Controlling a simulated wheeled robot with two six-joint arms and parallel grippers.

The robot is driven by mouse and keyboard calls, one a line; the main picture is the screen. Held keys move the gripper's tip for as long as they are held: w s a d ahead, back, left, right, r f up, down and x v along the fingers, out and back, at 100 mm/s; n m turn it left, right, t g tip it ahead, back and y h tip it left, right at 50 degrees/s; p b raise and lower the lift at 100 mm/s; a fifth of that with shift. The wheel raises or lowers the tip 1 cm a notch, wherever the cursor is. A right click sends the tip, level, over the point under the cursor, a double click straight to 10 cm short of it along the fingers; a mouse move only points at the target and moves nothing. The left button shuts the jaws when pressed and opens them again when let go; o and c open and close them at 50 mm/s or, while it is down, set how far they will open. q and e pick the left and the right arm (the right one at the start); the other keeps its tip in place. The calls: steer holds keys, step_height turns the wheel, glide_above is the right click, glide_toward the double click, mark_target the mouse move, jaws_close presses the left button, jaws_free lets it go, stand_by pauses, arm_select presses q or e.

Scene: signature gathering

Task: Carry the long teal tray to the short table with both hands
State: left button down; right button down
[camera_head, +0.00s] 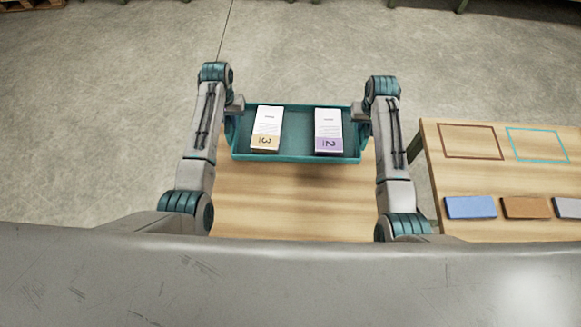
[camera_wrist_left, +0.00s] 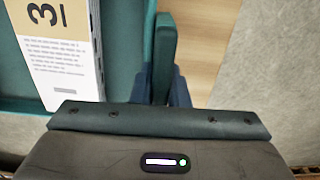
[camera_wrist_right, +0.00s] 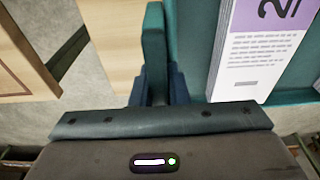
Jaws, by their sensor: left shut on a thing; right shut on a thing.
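The long teal tray (camera_head: 296,158) is held between my two arms, at the far edge of a wooden table (camera_head: 290,205) in the head view. Two stacks of paper lie in it: one with an orange band marked 3 (camera_head: 266,128) on the left, one with a purple band marked 2 (camera_head: 328,130) on the right. My left gripper (camera_head: 236,107) is shut on the tray's left end; the left wrist view shows the tray's end (camera_wrist_left: 165,45) at the jaws. My right gripper (camera_head: 359,110) is shut on the tray's right end, also seen in the right wrist view (camera_wrist_right: 153,45).
A second wooden table (camera_head: 480,178) stands at the right, with brown (camera_head: 470,141) and teal (camera_head: 538,145) outlines on it. Blue (camera_head: 470,207), brown (camera_head: 525,207) and grey (camera_head: 568,207) blocks lie along its near side. Open concrete floor (camera_head: 300,50) lies beyond the tray.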

arm_select(q)
steer(key=shift+w+a, duration=0.1)
arm_select(e)
steer(key=shift+w+a, duration=0.1)
arm_select(q)
steer(key=shift+f, duration=0.15)
arm_select(e)
steer(key=shift+f, duration=0.2)
